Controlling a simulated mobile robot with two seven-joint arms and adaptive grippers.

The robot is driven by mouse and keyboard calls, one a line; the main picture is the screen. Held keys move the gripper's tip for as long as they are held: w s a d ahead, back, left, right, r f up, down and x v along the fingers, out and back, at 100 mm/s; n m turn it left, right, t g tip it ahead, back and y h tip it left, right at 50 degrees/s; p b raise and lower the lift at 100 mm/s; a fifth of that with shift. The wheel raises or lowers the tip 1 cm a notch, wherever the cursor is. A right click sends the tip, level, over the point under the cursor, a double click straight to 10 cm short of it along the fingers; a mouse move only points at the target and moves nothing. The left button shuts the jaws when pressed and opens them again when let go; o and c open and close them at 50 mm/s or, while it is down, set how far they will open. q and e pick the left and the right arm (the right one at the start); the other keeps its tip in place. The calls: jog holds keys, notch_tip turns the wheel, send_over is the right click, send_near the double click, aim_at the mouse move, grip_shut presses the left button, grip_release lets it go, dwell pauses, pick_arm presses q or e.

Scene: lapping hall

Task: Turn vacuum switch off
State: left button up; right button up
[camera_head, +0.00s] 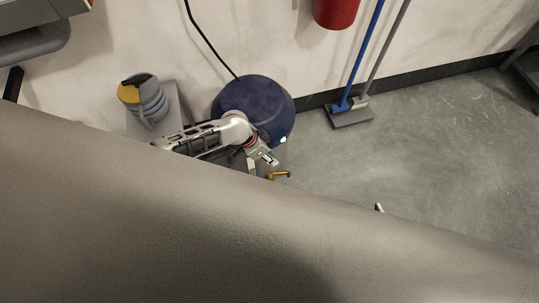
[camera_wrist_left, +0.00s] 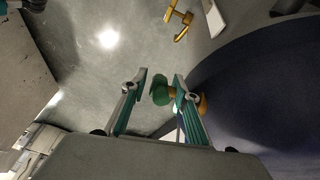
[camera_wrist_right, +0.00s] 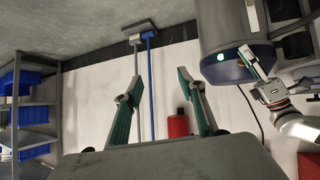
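The dark blue round vacuum (camera_head: 252,97) stands by the wall with a black cord. A glowing pale green light (camera_head: 283,140) sits on its side; it also shows in the right wrist view (camera_wrist_right: 247,53). In the left wrist view a green knob (camera_wrist_left: 160,89) with a brass-coloured base (camera_wrist_left: 201,103) is by the vacuum's blue side (camera_wrist_left: 265,85). My left gripper (camera_head: 262,165) is beside the vacuum, partly open, with the knob showing between its fingers (camera_wrist_left: 160,82); contact is unclear. My right gripper (camera_wrist_right: 153,88) is open and empty; only a fingertip (camera_head: 379,208) shows in the head view.
A yellow bracket-like piece (camera_head: 280,175) is close to my left gripper. A blue-handled broom (camera_head: 354,75) and red cylinder (camera_head: 336,10) are right. A large near surface hides the head view's lower part. Right floor is clear.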

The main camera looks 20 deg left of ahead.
pick_arm(q)
grip_shut()
